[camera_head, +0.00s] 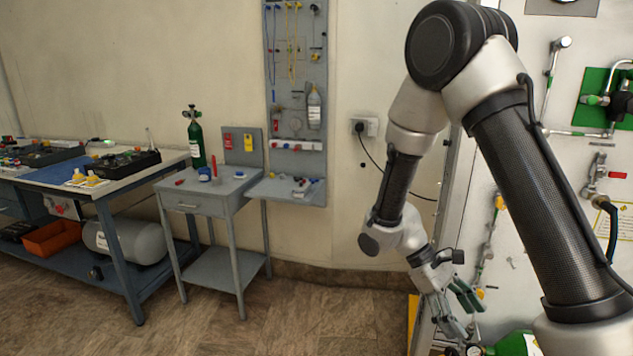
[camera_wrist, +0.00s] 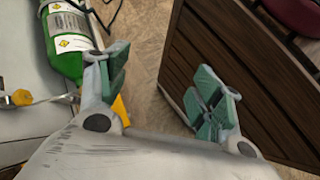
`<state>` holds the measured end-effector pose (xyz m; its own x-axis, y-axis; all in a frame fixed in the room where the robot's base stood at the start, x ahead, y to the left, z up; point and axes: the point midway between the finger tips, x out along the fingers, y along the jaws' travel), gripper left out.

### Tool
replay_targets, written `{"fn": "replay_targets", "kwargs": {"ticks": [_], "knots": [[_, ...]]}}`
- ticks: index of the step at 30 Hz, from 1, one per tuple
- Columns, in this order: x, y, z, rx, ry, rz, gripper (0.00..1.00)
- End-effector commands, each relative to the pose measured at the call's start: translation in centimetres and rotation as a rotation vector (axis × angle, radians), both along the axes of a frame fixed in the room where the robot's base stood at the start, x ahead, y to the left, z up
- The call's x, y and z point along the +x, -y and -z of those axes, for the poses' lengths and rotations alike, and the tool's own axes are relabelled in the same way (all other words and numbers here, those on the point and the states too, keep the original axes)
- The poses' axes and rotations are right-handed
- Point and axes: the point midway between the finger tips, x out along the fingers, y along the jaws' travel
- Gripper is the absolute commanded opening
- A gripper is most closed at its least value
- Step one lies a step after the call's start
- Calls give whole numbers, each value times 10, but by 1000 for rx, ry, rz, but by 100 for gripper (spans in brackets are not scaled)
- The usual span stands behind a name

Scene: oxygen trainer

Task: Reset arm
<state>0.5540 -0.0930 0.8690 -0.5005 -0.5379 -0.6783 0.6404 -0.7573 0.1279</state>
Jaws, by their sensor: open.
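My arm folds down at the right of the head view, and my gripper (camera_head: 455,300) hangs low beside the white panel. In the wrist view my gripper (camera_wrist: 165,95) is open, its two green-padded fingers wide apart with bare floor between them. Nothing is held. A green cylinder (camera_wrist: 66,48) with white labels lies to the left of the left finger in the wrist view. It also shows partly at the lower edge of the head view (camera_head: 515,344), just beyond the gripper. Whether the left finger touches it I cannot tell.
A brown slatted wooden cabinet (camera_wrist: 225,65) stands close by the right finger. The white panel (camera_head: 560,170) carries pipes and valves. A small grey table (camera_head: 200,190) and a blue-framed workbench (camera_head: 125,180) stand at the left. The floor (camera_head: 300,325) between is clear.

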Motion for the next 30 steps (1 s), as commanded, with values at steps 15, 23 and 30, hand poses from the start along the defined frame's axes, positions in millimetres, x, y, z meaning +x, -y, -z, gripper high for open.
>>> {"fn": "replay_targets", "kwargs": {"ticks": [15,23,30], "knots": [[-50,15,-159,410,603,409,66],[-81,38,-221,511,926,502,66],[-93,53,-252,531,1091,532,66]]}}
